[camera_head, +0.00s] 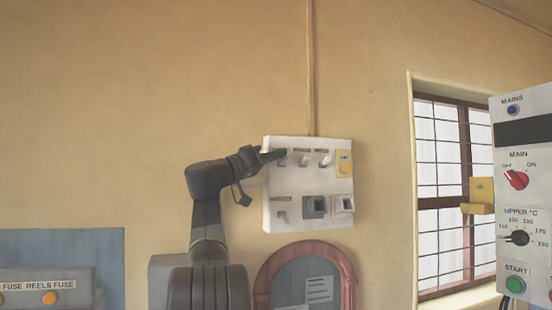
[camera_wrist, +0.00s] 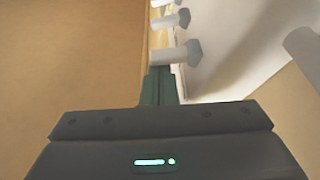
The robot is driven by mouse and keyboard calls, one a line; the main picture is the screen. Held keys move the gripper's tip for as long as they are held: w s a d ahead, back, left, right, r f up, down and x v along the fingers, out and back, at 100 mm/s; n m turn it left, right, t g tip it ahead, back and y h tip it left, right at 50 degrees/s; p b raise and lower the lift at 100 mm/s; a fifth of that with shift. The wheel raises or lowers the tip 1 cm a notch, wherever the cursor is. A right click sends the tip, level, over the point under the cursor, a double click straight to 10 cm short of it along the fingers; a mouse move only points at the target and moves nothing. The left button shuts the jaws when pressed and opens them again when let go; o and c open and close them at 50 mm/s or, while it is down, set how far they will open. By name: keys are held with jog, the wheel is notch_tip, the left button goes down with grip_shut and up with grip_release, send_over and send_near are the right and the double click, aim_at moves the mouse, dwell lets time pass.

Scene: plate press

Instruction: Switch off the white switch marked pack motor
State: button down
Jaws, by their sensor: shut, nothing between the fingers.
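A white switch panel (camera_head: 308,222) is on the wall in the head view, with a top row of three toggle switches and one toggle at the lower left (camera_head: 282,215). Its small labels are too blurred to read, so I cannot tell which is pack motor. My gripper (camera_head: 279,155) is shut and empty, its green fingers at the top-left toggle and partly hiding it. In the wrist view the shut fingers (camera_wrist: 160,84) point at the nearest toggle lever (camera_wrist: 175,53). They are close to it; I cannot tell whether they touch. The lower toggle's lever (camera_wrist: 303,47) stands apart at the right.
A barred window (camera_head: 440,170) and a grey control box (camera_head: 518,195) with knobs are at the right. The wall left of the panel is bare.

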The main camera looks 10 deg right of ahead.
jog(key=m+g+b, duration=0.1)
jog(key=m, duration=0.1)
jog(key=f+m+b, duration=0.1)
jog(key=m, duration=0.1)
jog(key=shift+s+f+g+h, duration=0.1)
jog(key=shift+s+g+h, duration=0.1)
jog(key=shift+g+h, duration=0.2)
jog(key=shift+s+d+f+b, duration=0.1)
jog(key=shift+s+f+b, duration=0.1)
jog(key=shift+f+b, duration=0.35)
jog(key=shift+r, duration=0.25)
jog(key=b+v, duration=0.3)
jog(key=v, duration=1.1)
jog(key=shift+b, duration=0.3)
jog(key=shift+w, duration=0.15)
